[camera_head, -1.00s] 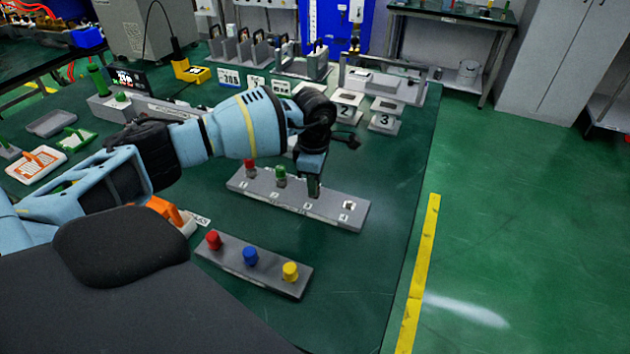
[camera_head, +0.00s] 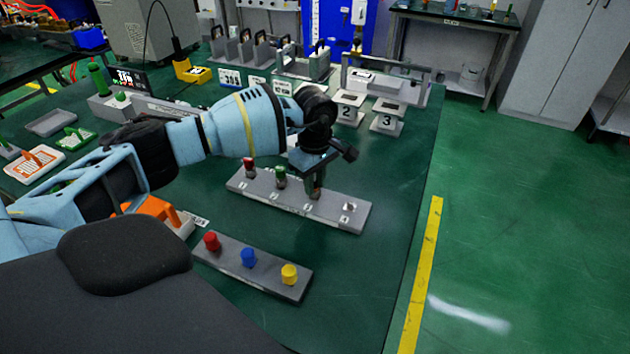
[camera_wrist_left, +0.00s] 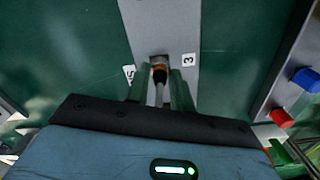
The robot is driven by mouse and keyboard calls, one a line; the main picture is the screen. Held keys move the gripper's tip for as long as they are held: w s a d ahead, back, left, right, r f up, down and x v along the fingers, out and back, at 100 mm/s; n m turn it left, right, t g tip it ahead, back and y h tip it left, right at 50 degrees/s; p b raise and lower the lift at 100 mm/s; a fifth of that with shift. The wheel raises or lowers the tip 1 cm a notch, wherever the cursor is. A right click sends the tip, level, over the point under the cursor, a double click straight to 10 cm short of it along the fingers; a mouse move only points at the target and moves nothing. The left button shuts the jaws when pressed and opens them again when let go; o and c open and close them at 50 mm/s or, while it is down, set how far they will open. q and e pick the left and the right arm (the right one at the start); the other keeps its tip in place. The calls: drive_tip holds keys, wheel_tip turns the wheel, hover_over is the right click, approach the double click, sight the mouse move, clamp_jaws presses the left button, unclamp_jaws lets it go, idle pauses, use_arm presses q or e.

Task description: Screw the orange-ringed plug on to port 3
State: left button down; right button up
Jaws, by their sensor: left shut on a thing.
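My left gripper (camera_head: 316,190) points down at the grey port strip (camera_head: 253,186), over its third place from the left. In the left wrist view the gripper's two green fingers (camera_wrist_left: 161,82) are shut on a plug (camera_wrist_left: 159,76) with a dark body and an orange-brown band. The plug's far end meets the strip right beside the label 3 (camera_wrist_left: 189,59). How deeply it sits on the port cannot be told. A red plug (camera_head: 249,167) and a green plug (camera_head: 281,176) stand on the first two places. Port 4 (camera_head: 348,207) is bare. My right gripper is not in view.
A second grey strip (camera_head: 225,261) with red, blue and yellow caps lies nearer to me. Numbered stands (camera_head: 387,122) and a rack of upright plates (camera_head: 255,52) stand behind. The table to the right of the port strip is clear.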

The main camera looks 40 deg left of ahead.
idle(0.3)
use_arm(q)
drive_tip(key=c, duration=1.2)
unclamp_jaws()
drive_tip(key=shift+r, duration=0.1)
wheel_tip(320, 180, up, 8)
drive_tip(key=shift+f, duration=0.2)
